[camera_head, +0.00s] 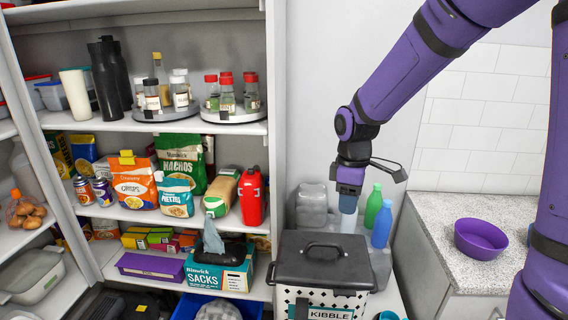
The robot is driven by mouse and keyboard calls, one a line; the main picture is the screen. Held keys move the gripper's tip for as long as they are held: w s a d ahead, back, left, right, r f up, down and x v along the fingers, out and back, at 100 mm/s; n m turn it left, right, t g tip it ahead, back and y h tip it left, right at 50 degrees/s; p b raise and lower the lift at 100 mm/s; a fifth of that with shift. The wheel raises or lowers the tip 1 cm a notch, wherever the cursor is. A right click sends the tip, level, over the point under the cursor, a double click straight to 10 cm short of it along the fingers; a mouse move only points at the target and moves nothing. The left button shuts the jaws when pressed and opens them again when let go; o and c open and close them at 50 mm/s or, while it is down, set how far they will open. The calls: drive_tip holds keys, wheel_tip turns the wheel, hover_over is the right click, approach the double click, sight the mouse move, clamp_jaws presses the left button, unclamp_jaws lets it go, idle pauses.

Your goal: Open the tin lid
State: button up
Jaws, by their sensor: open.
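The tin (292,301) has a pale patterned body with a teal label reading KIBBLE and stands at the bottom centre of the head view, cut off by the lower edge. Its dark grey lid (290,268) lies flat on top and looks closed. An arched dark handle (323,246) rises from the lid's middle. My gripper (348,224) is open and points down, above the back right part of the lid. It looks empty. I cannot tell how far its fingertips are from the lid, and the gap between them is hard to see.
A green bottle (373,205) and a blue bottle (382,224) stand just right of my gripper. A grey lumpy object (312,205) is behind the tin. Full pantry shelves (200,127) are at left. A purple bowl (480,239) sits on the right counter (430,215).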

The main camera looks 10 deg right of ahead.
drive_tip(key=s+d+r+m+t, duration=0.1)
drive_tip(key=s+r+m+t, duration=0.2)
drive_tip(key=s+r+m, duration=0.2)
drive_tip(key=s+d+r+m+t, duration=0.2)
drive_tip(key=s+r+m, duration=0.4)
drive_tip(key=s+r, duration=0.5)
drive_tip(key=s, duration=0.5)
drive_tip(key=shift+s+d+r+t, duration=0.2)
drive_tip(key=shift+s+d+t, duration=0.1)
drive_tip(key=shift+s+t, duration=0.1)
